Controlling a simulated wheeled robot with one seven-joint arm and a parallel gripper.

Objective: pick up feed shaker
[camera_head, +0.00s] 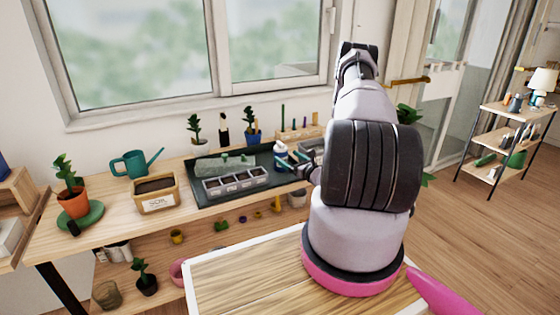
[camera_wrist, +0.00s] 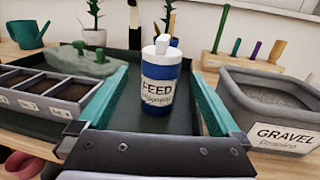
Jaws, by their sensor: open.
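The feed shaker (camera_wrist: 161,88) is a blue bottle with a white top and a white "FEED" label. It stands upright on the dark tray (camera_wrist: 125,120) in the wrist view. In the head view the feed shaker (camera_head: 281,151) shows small at the tray's right part. My gripper (camera_wrist: 158,90) is open, its two teal fingers on either side of the shaker, with gaps visible on both sides. My gripper also shows in the head view (camera_head: 290,162), reaching toward the shaker, partly hidden by my arm.
A gravel container (camera_wrist: 270,105) stands close to the right finger. A segmented seed tray (camera_wrist: 45,95) lies close to the left finger. Behind are a green cactus-shaped piece (camera_wrist: 85,60), potted plants, and a wooden tool rack (camera_wrist: 240,63). A soil box (camera_head: 155,194) and a teal watering can (camera_head: 133,163) stand left.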

